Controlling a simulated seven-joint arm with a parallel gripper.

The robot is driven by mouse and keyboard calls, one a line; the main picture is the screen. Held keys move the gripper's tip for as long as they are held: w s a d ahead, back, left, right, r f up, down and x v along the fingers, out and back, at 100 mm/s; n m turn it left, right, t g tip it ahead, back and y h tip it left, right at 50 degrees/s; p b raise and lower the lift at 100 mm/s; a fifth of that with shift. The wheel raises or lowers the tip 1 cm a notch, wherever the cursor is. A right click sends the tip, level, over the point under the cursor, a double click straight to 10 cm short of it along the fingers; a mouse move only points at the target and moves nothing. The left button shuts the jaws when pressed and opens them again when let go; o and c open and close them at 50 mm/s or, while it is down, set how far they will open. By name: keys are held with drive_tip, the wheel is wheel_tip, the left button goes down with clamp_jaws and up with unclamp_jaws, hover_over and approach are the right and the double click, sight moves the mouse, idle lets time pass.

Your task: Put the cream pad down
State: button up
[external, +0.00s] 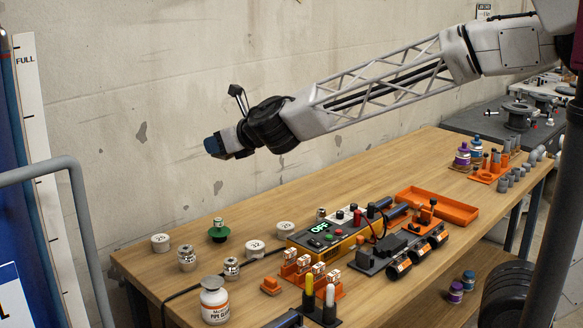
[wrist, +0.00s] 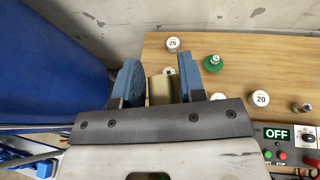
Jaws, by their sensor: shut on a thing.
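My gripper (external: 215,147) is raised above the left end of the wooden bench, near the wall. In the wrist view, its two blue fingers (wrist: 158,76) stand on either side of a tan, cream-like block, the cream pad (wrist: 162,88). The gripper is shut on the pad and holds it in the air. Only part of the pad shows behind the gripper's dark front plate. In the external view, I cannot make out the pad at the fingers.
White round weights, one marked 25 (wrist: 173,44), and a green-based piece (external: 218,231) stand on the bench's left end. A white bottle (external: 214,300), a control box reading OFF (external: 322,235) and an orange tray (external: 437,206) are also there. Bare wood shows along the back.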

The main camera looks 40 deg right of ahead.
drive_tip(key=shift+w+d+n+y, duration=0.85)
drive_tip(key=shift+w+d, duration=0.9)
drive_tip(key=shift+w, duration=1.35)
drive_tip(key=n+g+y, duration=0.4)
drive_tip(key=n+y, duration=0.1)
hover_over(245, 227)
wheel_tip(245, 227, down, 25)
drive_tip(key=shift+f, duration=0.15)
drive_tip(key=shift+f, duration=3)
drive_tip(key=shift+f, duration=1.9)
